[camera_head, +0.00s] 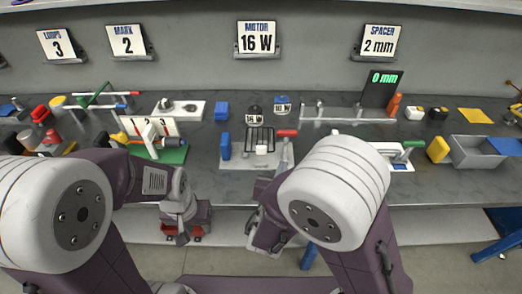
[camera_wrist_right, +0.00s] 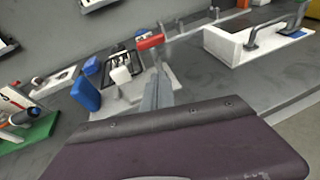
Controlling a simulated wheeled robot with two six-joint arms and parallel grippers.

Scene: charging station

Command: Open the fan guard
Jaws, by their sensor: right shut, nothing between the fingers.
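The fan guard (camera_head: 259,140) is a dark wire cage on a pale base plate (camera_head: 235,161) near the table's front edge. It also shows in the right wrist view (camera_wrist_right: 118,60). A white block (camera_head: 262,149) sits at its front. A red handle (camera_head: 287,133) on a grey post stands just right of the cage. My right gripper (camera_wrist_right: 158,92) is shut and empty, pointing toward the plate; it appears apart from the guard. My left gripper (camera_head: 182,235) hangs in front of the table edge, away from the guard; its fingers are unclear.
Blue blocks (camera_head: 225,146) stand left of the guard. A green base (camera_head: 172,154) with a number card lies further left. Bare table lies between fixtures.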

